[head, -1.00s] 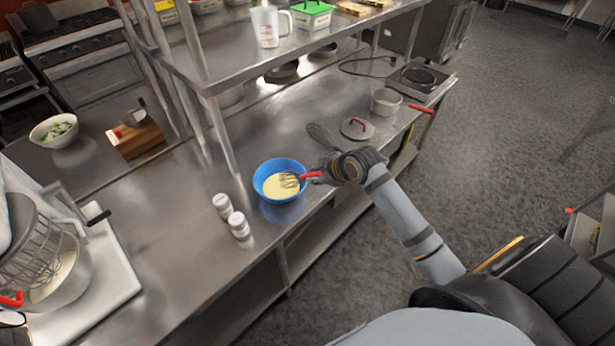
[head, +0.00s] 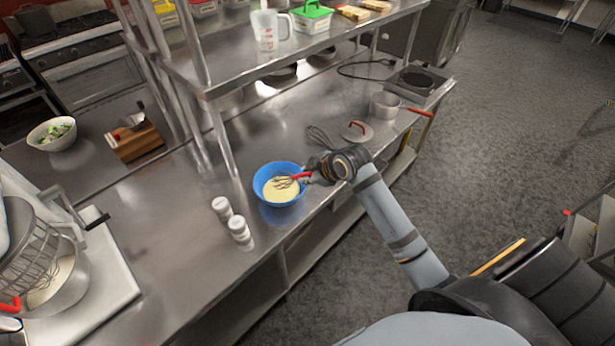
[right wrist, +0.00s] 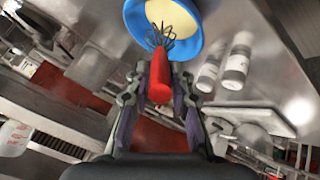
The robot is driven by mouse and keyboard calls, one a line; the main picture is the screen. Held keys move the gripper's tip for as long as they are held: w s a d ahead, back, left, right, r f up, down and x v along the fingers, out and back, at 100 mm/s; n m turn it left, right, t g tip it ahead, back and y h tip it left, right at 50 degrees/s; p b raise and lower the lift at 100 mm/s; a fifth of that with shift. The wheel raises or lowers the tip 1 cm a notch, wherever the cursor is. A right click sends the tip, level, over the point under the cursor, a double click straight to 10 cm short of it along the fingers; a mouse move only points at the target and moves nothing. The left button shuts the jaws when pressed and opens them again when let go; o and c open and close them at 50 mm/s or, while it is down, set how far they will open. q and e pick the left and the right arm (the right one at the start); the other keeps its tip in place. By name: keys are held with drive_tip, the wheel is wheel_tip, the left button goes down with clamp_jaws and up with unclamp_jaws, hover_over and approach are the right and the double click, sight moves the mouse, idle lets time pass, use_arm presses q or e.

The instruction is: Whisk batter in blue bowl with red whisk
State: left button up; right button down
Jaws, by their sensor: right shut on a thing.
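The blue bowl (head: 258,184) with pale yellow batter (head: 281,192) stands on the steel counter near its front edge. The red-handled whisk (head: 302,176) has its wire loops in the bowl, at the batter. My right gripper (head: 317,172) is shut on the red handle and holds the whisk tilted from the bowl's right side. In the right wrist view the red handle (right wrist: 159,78) sits between my fingers, with the wires over the batter in the blue bowl (right wrist: 134,22). How deep the wires go is hard to tell. My left gripper is not in view.
Two white shakers (head: 238,229) stand left of the bowl, near the front edge. A second whisk (head: 318,136), a lid (head: 356,131) and a saucepan (head: 384,105) lie behind to the right. A mixer bowl (head: 65,285) is at far left. A shelf (head: 225,82) overhangs the back.

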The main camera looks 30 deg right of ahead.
wheel_tip(320, 180, up, 9)
drive_tip(key=shift+s+d+r, duration=0.1)
drive_tip(key=shift+r, duration=0.05)
idle(0.4)
idle(0.5)
